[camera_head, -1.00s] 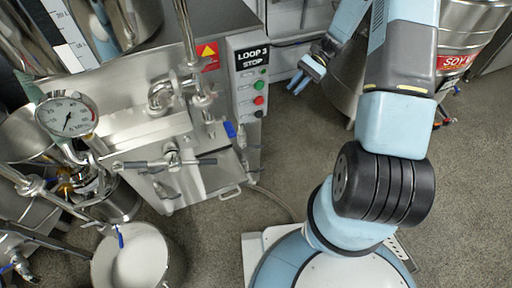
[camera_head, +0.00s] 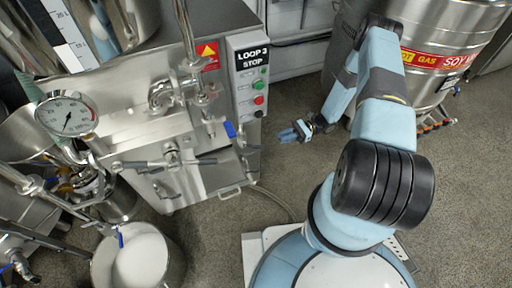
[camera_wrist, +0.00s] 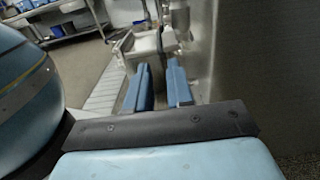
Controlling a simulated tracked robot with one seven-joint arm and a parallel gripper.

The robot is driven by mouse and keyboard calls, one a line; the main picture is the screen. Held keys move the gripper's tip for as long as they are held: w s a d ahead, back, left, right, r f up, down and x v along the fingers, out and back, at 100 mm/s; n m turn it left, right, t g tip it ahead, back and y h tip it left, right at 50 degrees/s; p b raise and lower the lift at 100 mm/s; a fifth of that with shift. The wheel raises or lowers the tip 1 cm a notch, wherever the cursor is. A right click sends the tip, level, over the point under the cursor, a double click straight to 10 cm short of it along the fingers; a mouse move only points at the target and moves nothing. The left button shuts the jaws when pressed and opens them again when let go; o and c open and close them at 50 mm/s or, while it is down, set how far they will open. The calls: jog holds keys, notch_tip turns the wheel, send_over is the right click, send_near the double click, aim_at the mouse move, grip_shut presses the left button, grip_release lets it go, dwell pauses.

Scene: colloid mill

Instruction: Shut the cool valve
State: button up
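No valve carries a readable "cool" label, so I cannot tell which one is the cool valve. A blue valve handle (camera_head: 230,129) sits on the mill's right side, just left of the button panel. Another blue handle (camera_head: 120,239) hangs by the pot at lower left. My gripper (camera_head: 292,133) is in the air to the right of the mill, apart from the first handle, pointing left toward the mill. In the wrist view my gripper (camera_wrist: 161,82) has its two blue fingers apart with nothing between them.
The LOOP 3 STOP panel (camera_head: 250,80) with buttons stands close to the right-hand handle. A pressure gauge (camera_head: 67,115) and a black-ended bar (camera_head: 165,162) stick out in front of the mill. A steel drum (camera_head: 440,40) stands behind my arm.

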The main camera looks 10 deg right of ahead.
aim_at(255, 148)
jog(key=x, duration=1.4)
jog(key=shift+d+f, duration=0.1)
jog(key=shift+f, duration=0.05)
grip_shut()
jog(key=shift+w, duration=0.1)
